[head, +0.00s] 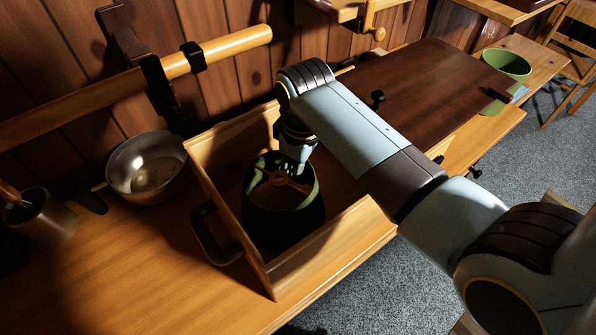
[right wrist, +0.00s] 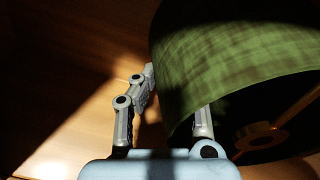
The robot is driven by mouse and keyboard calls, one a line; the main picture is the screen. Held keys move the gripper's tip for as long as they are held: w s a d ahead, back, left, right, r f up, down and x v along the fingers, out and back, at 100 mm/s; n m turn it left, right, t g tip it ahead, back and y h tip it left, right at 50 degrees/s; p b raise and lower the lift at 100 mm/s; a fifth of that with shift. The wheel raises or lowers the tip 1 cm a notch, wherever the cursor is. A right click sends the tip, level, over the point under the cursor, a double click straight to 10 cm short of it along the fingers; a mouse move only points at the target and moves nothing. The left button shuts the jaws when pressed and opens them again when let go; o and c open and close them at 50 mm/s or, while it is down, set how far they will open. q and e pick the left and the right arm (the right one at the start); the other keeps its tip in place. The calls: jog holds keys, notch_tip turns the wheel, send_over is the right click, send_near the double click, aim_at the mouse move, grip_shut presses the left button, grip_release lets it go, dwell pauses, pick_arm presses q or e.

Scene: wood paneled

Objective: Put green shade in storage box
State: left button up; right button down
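The green shade (head: 284,215) is inside the wooden storage box (head: 318,252), its open, spoked end facing up. Its lower part is dark in shadow, so I cannot tell whether it rests on the box floor. My right gripper (head: 296,158) reaches down to the shade's upper rim. In the right wrist view, the shade (right wrist: 235,70) fills the upper right. One finger of the right gripper (right wrist: 172,95) is outside the shade wall, close against it. The other passes behind the rim, its tip hidden, so its grip on the wall is unclear. My left gripper is out of view.
A metal bowl (head: 146,168) and a metal cup (head: 42,217) stand left of the box on the wooden bench. A dark board (head: 432,88) lies to the right, with a green bin (head: 507,64) beyond it. A wooden rail (head: 225,47) runs along the wall behind.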

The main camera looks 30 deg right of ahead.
jog(key=shift+f, duration=0.95)
jog(key=c, duration=1.5)
grip_release()
jog(key=shift+r, duration=0.1)
jog(key=r, duration=0.4)
jog(key=s+r, duration=0.1)
jog(key=r, duration=0.7)
jog(key=shift+s+b, duration=0.15)
jog(key=shift+b, duration=0.15)
jog(key=shift+f, duration=0.1)
